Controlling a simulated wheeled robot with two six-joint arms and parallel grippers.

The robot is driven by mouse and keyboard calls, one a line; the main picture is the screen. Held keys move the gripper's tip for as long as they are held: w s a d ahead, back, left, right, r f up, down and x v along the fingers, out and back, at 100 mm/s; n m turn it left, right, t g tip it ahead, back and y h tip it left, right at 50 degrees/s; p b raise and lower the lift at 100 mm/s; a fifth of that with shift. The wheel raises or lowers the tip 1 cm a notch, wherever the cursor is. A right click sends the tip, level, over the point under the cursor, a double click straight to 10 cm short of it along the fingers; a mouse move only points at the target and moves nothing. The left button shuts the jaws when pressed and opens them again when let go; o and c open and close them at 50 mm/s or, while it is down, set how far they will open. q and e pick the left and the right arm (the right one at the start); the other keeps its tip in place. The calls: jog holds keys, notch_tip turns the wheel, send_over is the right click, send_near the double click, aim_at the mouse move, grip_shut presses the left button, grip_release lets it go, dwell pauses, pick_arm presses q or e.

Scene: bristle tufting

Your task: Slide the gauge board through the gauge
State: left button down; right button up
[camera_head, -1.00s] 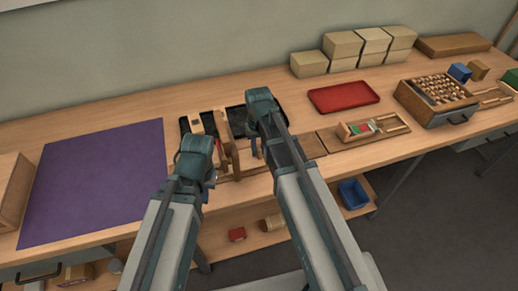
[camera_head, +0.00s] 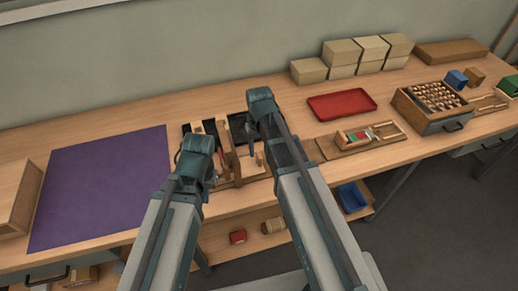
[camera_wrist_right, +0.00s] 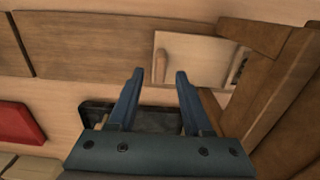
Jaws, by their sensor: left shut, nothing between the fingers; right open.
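In the right wrist view a pale board (camera_wrist_right: 201,48), which looks like the gauge board, lies beyond my right fingertips. In the head view the right gripper (camera_head: 254,148) hangs over the wooden fixture (camera_head: 231,165). My left gripper (camera_head: 211,183) is shut and empty at the fixture's left, partly hidden by its own arm.
A purple mat (camera_head: 100,187) lies left. A red tray (camera_head: 342,105), stacked pale boxes (camera_head: 341,52) and a rack of small pegs (camera_head: 434,96) stand right. A wooden plate with a small holder (camera_head: 361,138) lies near the front edge. Black bins (camera_head: 238,124) sit behind the fixture.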

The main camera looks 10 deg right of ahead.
pick_arm(q)
notch_tip(320, 180, up, 9)
jog(key=p, duration=0.8)
jog(key=shift+r, duration=0.2)
pick_arm(e)
notch_tip(320, 180, up, 9)
jog(key=shift+r, duration=0.15)
